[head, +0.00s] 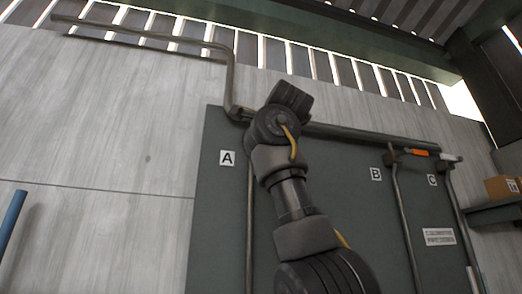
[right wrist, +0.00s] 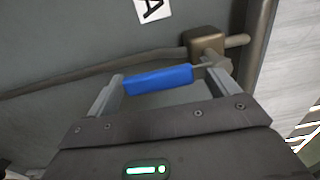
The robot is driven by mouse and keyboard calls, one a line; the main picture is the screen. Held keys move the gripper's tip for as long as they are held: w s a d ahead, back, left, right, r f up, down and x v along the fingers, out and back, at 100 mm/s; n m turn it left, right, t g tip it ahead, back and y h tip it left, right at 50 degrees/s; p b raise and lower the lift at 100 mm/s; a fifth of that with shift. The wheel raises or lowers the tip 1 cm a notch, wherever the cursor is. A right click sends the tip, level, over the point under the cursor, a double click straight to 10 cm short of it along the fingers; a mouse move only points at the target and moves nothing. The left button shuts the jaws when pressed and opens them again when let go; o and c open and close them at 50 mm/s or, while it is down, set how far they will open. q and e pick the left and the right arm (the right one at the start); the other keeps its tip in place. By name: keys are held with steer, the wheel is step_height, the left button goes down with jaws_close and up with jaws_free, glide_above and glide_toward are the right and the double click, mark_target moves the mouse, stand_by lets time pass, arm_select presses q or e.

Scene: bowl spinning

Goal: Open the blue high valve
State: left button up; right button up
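The blue valve handle (right wrist: 158,80) is a short bar in the right wrist view. A thin stem joins its right end to the brownish valve body (right wrist: 207,42) on a pipe. My right gripper (right wrist: 166,73) is open, with the handle lying lengthwise between its fingers. The left finger is very near or touching the handle's free end; contact is unclear. The right finger is beside the stem and valve body. In the head view, my right arm hides this valve and gripper near label A (head: 227,158). My left gripper is not in view.
An orange handle (head: 420,153) and a white handle (head: 452,158) sit on the pipes near labels B (head: 376,174) and C (head: 432,180). A grey panel (head: 330,165) backs the pipes. A cardboard box (head: 498,189) is at right, a blue pole (head: 12,225) at left.

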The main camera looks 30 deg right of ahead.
steer(key=shift+w, duration=0.15)
steer(key=b+v, duration=0.5)
steer(key=v, duration=0.6)
stand_by(0.5)
